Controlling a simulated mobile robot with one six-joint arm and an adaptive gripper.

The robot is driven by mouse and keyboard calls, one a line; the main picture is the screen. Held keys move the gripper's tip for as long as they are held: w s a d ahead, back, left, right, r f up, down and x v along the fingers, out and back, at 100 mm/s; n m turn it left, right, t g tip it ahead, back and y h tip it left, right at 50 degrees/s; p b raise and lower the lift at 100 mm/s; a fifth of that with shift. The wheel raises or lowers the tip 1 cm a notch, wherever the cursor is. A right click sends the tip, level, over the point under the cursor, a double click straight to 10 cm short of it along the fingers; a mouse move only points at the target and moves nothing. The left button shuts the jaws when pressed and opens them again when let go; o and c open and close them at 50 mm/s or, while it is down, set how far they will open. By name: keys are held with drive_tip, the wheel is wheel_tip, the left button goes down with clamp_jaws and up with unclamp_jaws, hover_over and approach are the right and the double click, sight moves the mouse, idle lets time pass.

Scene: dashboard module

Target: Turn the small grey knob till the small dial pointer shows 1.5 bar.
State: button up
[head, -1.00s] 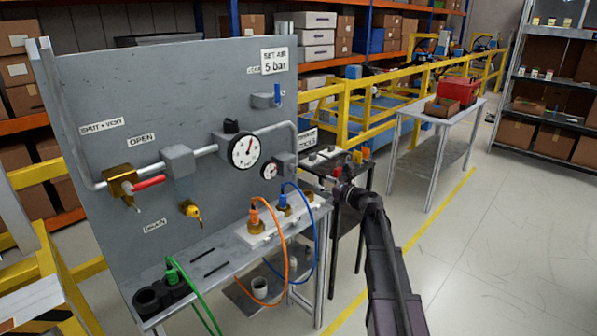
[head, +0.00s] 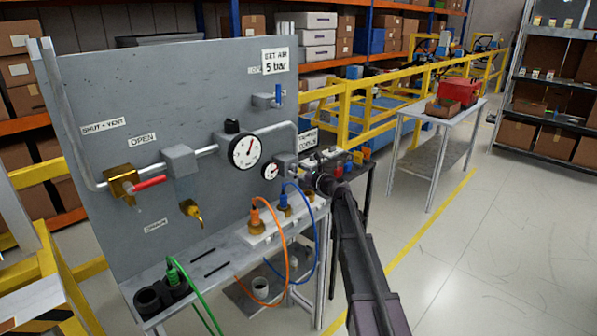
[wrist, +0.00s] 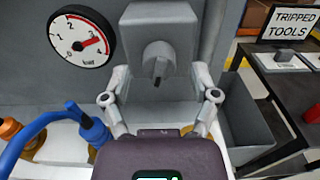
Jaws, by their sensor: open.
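The small grey knob (wrist: 158,60) faces me on a grey block (wrist: 160,18) in the wrist view, with a dark mark on its front. The dial also shows in the head view (head: 270,170). My gripper (wrist: 160,84) is open, one finger on each side below the knob, and I see no clear contact. In the head view my gripper (head: 316,181) is at the right edge of the panel and partly hides the knob area.
A larger dial (head: 244,151) and a red-handled valve (head: 149,182) are on the panel (head: 200,90). Blue (head: 311,225) and orange (head: 286,260) hoses hang close by at the left. A dark tool table (wrist: 285,85) stands at the right.

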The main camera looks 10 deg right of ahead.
drive_tip(key=shift+w+a, duration=0.2)
drive_tip(key=shift+w, duration=0.1)
clamp_jaws()
